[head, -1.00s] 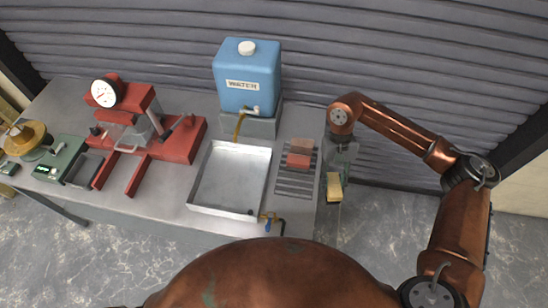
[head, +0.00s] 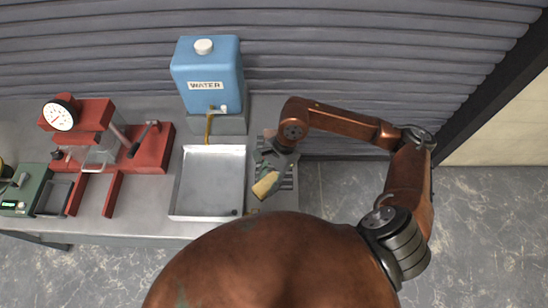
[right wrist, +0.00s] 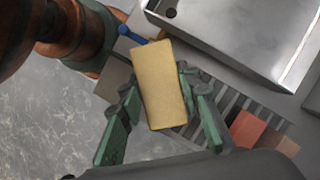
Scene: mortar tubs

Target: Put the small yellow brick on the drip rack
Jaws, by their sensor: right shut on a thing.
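The small yellow brick (head: 266,185) is held in my right gripper (head: 269,178), which is shut on it. In the right wrist view the brick (right wrist: 165,83) lies between the two green fingers. The drip rack (head: 288,181) is a slatted grey rack right of the metal basin, partly hidden under my gripper and arm. In the right wrist view its slats (right wrist: 236,101) show beside and beyond the brick. The brick appears above the front part of the rack; I cannot tell the gap. My left gripper is not in view.
Red bricks (right wrist: 247,129) lie at one end of the rack, mostly hidden by my arm in the head view. The metal basin (head: 212,182) is left of the rack. A blue water tank (head: 207,70) stands behind, and a red press (head: 148,150) stands left.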

